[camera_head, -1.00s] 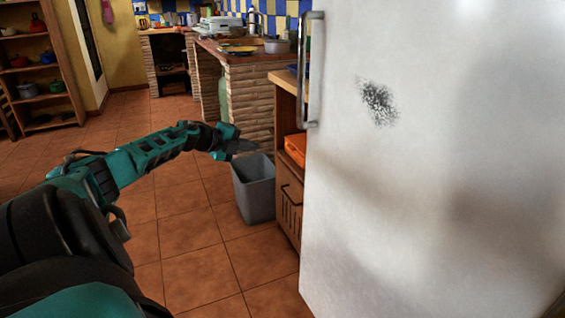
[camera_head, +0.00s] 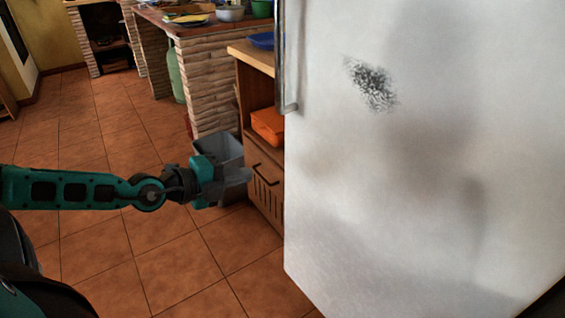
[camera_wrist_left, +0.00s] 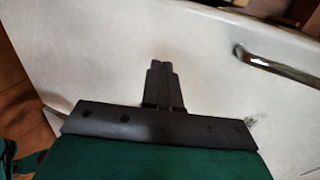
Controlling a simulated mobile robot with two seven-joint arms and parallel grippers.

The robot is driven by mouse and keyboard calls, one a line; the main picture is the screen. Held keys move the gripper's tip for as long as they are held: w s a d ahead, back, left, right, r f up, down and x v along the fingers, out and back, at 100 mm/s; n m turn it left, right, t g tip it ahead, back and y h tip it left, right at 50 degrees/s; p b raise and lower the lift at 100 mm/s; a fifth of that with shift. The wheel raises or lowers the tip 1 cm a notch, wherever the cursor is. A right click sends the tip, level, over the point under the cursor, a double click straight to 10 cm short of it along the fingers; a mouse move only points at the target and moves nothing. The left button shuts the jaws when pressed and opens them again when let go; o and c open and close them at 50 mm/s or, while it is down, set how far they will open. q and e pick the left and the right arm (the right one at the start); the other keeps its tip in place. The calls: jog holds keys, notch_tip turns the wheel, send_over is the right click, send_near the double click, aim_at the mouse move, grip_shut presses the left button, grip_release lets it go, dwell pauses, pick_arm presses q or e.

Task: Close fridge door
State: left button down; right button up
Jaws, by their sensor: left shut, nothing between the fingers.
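The white fridge door (camera_head: 430,150) fills the right half of the head view, with a dark speckled patch on its face. Its metal handle (camera_head: 289,60) runs upright along the door's left edge. My left gripper (camera_head: 246,175) is shut and empty, left of the door's edge and below the handle. In the left wrist view the gripper's fingers (camera_wrist_left: 161,72) are together in front of the white door panel (camera_wrist_left: 100,60), and the handle (camera_wrist_left: 270,65) shows at the upper right. I cannot tell whether the fingers touch the door. My right gripper is not in view.
A grey bin (camera_head: 228,150) stands behind my left gripper. A wooden cabinet (camera_head: 262,200) with an orange box (camera_head: 268,126) is beside the door. Brick counters (camera_head: 208,85) stand behind. The tiled floor (camera_head: 100,250) is open at the left.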

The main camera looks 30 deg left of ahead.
pick_arm(q)
jog(key=w+f+b, duration=0.1)
jog(key=w+b, duration=0.1)
jog(key=p, duration=0.1)
send_near(297, 161)
jog(key=shift+w+d+f, duration=0.55)
jog(key=shift+w+f, duration=0.2)
jog(key=shift+w, duration=0.35)
jog(key=shift+r+p+x, duration=0.2)
jog(key=shift+p+x, duration=0.15)
jog(key=shift+x, duration=0.6)
jog(key=shift+r+p+x, duration=0.15)
jog(key=shift+p+x, duration=0.2)
jog(key=shift+x, duration=0.6)
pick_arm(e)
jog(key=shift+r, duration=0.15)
pick_arm(q)
jog(key=shift+w, duration=0.2)
